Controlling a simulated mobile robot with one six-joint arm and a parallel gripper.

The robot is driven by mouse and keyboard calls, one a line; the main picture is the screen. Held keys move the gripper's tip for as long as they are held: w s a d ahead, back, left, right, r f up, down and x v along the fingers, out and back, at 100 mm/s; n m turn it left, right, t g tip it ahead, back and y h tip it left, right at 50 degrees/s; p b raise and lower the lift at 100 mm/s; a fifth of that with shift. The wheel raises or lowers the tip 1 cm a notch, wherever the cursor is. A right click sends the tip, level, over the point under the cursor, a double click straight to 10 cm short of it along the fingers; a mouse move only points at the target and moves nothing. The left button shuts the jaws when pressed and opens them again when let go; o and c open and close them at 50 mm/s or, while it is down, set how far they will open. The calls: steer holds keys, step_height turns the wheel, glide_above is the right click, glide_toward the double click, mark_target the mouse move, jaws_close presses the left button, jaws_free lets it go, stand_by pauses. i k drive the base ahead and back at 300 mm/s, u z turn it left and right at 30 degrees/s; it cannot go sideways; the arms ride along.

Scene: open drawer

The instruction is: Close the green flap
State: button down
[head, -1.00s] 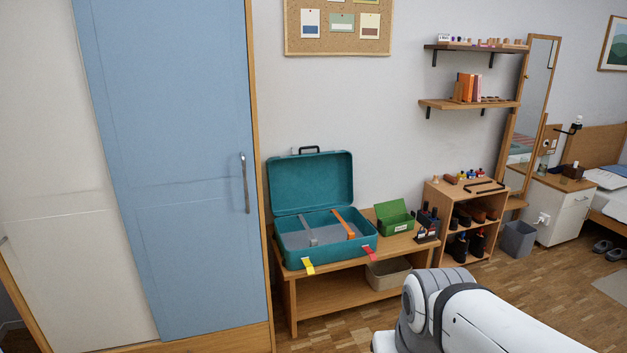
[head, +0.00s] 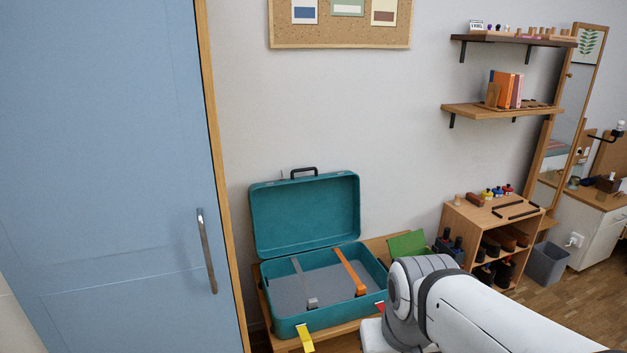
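The green flap (head: 408,244) is the raised lid of a small green box on the wooden bench. It stands open, leaning back, at the right of the teal suitcase. My white and grey arm hides most or all of the box body below it. My gripper is not in view; only arm links show at the lower right, so its place relative to the flap cannot be told.
An open teal suitcase (head: 304,214) with grey and orange straps fills much of the wooden bench (head: 377,245). A shoe shelf (head: 462,216) stands to the right. A blue wardrobe door (head: 110,150) is at the left. Floor shows at the lower right.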

mark_target(398, 245)
steer(key=z, duration=1.65)
steer(key=i, duration=2.6)
steer(key=u, duration=2.1)
steer(key=i, duration=0.5)
